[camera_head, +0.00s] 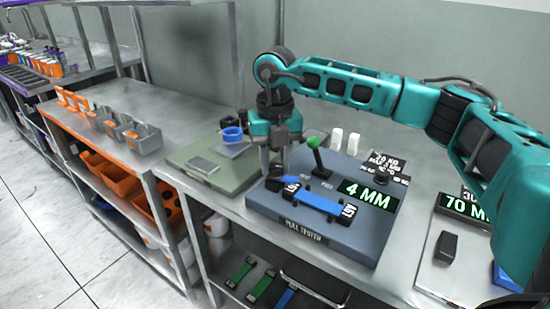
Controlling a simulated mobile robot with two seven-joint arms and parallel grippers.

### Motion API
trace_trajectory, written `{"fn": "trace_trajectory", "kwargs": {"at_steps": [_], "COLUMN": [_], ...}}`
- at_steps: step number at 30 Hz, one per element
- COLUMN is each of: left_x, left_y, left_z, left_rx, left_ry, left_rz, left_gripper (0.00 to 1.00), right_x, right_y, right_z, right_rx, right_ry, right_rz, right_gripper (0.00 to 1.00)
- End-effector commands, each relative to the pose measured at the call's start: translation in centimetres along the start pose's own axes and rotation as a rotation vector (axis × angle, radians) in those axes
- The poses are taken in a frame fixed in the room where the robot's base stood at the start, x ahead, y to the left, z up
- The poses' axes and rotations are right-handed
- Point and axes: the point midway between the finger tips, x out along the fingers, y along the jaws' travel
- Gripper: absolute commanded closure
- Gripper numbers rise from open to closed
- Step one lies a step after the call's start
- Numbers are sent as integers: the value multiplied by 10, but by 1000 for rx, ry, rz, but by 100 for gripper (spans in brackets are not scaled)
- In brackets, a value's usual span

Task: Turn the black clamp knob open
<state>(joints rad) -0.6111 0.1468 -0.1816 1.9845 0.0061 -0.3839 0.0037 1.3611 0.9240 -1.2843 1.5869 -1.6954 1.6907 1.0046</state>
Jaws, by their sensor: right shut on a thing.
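The pull tester (336,239) is a blue-grey box on the bench, with a blue webbing strip (318,202) stretched across its top between a left clamp and a right clamp (348,210). My right gripper (275,170) points down at the left clamp end of the tester. It is shut on the black clamp knob, which is mostly hidden between the fingers, so its turned angle cannot be read. A lever with a green ball top (313,143) stands just right of the gripper. The display (367,195) reads 4 MM. My left gripper is out of view.
Two white bottles (353,144) stand behind the tester. Another display device lies at right. Orange bins (112,180) fill the lower left shelf.

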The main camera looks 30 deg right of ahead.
Motion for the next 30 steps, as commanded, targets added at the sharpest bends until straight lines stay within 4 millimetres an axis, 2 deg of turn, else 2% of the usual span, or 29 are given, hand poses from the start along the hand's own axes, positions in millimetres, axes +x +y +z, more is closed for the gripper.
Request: {"fn": "trace_trajectory", "kwargs": {"at_steps": [30], "left_x": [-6], "left_y": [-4], "left_z": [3], "left_rx": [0], "left_ry": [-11], "left_rz": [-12], "left_gripper": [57], "right_x": [-1], "right_y": [0], "right_z": [1], "right_rx": [-951], "right_ry": [-3], "right_rz": [0], "right_gripper": [97]}}
